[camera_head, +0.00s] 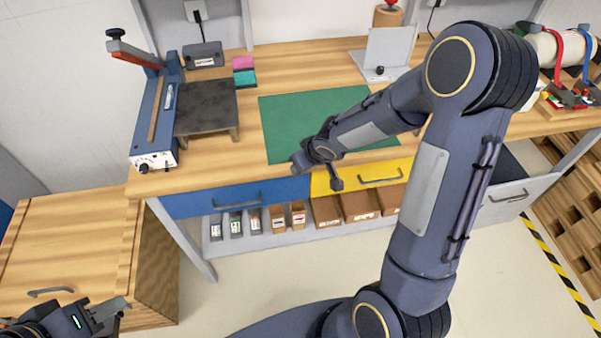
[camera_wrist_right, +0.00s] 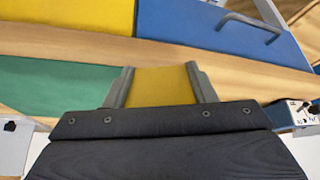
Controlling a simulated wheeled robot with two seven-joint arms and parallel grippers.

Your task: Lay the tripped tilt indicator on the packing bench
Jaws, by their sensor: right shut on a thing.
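My right gripper (camera_head: 317,172) is over the packing bench's (camera_head: 225,160) front edge, by the seam of the blue and yellow drawers. In the right wrist view its two fingers (camera_wrist_right: 160,80) are shut on a flat, plain yellow thing (camera_wrist_right: 160,90) that spans the space between them. I cannot tell from its visible side whether it is the tripped tilt indicator; no markings show. In the head view the held thing cannot be told from the yellow drawer behind it. My left gripper (camera_head: 112,312) is at the lower left, open and empty, away from the bench.
A green mat (camera_head: 285,120) covers the bench's middle. A blue sealer (camera_head: 150,115), dark platform (camera_head: 207,105) and pink and teal blocks (camera_head: 244,70) stand left. A grey stand (camera_head: 388,50) is behind. Blue (camera_head: 235,197) and yellow (camera_head: 350,178) drawers are below; a wooden cabinet (camera_head: 70,240) stands left.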

